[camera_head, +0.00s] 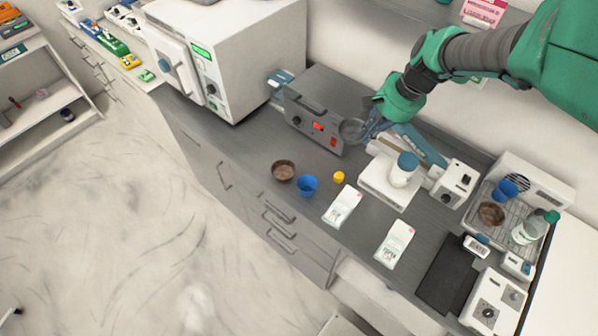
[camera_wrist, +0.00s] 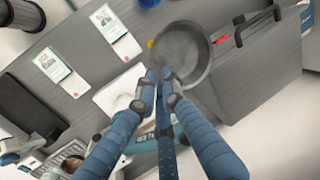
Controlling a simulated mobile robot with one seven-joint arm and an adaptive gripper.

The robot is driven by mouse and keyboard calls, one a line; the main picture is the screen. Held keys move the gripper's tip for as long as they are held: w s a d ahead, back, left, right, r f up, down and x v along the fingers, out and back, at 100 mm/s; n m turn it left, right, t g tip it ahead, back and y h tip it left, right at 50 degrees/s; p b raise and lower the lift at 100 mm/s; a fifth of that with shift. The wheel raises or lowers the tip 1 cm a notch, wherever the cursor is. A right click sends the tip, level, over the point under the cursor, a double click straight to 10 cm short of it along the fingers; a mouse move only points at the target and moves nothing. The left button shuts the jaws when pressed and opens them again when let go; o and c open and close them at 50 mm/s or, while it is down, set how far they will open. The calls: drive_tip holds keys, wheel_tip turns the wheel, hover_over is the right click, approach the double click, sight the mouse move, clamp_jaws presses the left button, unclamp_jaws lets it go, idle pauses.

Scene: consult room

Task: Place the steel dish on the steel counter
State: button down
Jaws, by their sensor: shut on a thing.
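The steel dish (camera_wrist: 182,56) is a round grey metal bowl. The dish appears to be held above the counter. The steel counter (camera_head: 255,148) is a long dark grey worktop running diagonally. How high the dish is above it is hard to tell.
A grey box with red switches (camera_head: 318,112) stands beside the dish. A brown bowl (camera_head: 284,170), blue cup (camera_head: 307,185) and yellow cap (camera_head: 338,177) stand near the front edge. A white scale with a jar (camera_head: 404,170) is at right. Counter left of the brown bowl is clear.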

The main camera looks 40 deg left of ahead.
drive_tip(key=s+a, duration=1.8)
drive_tip(key=a, duration=0.3)
drive_tip(key=f, duration=1.8)
drive_tip(key=shift+d, duration=0.3)
drive_tip(key=shift+a, duration=0.15)
drive_tip(key=w+a, duration=0.2)
drive_tip(key=a, duration=0.2)
drive_tip(key=w+a+f, duration=0.1)
drive_tip(key=w+a, duration=0.2)
drive_tip(key=a, duration=0.2)
drive_tip(key=w+a, duration=0.2)
drive_tip(key=a, duration=0.2)
drive_tip(key=shift+w+a+f, duration=0.2)
drive_tip(key=shift+w+a, duration=0.15)
drive_tip(key=shift+a, duration=0.05)
